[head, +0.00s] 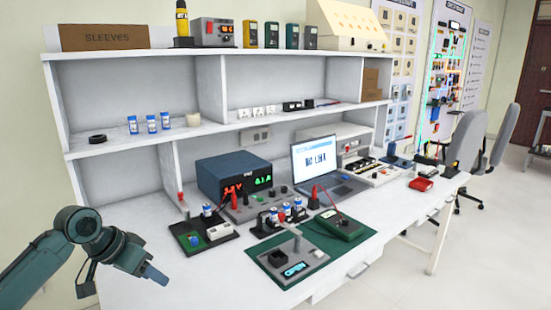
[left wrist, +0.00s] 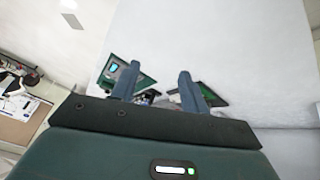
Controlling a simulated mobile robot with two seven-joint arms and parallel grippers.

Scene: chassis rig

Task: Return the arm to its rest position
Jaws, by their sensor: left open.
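My left gripper (head: 156,273) is at the lower left of the head view, at the end of my teal arm (head: 85,225). It is in the air to the left of the bench equipment, near the left end of the white bench. In the left wrist view its two fingers (left wrist: 158,88) are spread apart, with nothing held between them. Beyond the fingers, parts of green boards (left wrist: 128,78) show small on the pale bench surface. My right gripper is in neither view.
The white bench (head: 150,240) carries a dark circuit board (head: 186,240), a blue power supply (head: 232,172), a laptop (head: 325,165) and a green mat (head: 330,243) with a device reading OPEN (head: 294,268). Shelves (head: 225,51) rise behind. Grey chairs (head: 468,140) stand at the right.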

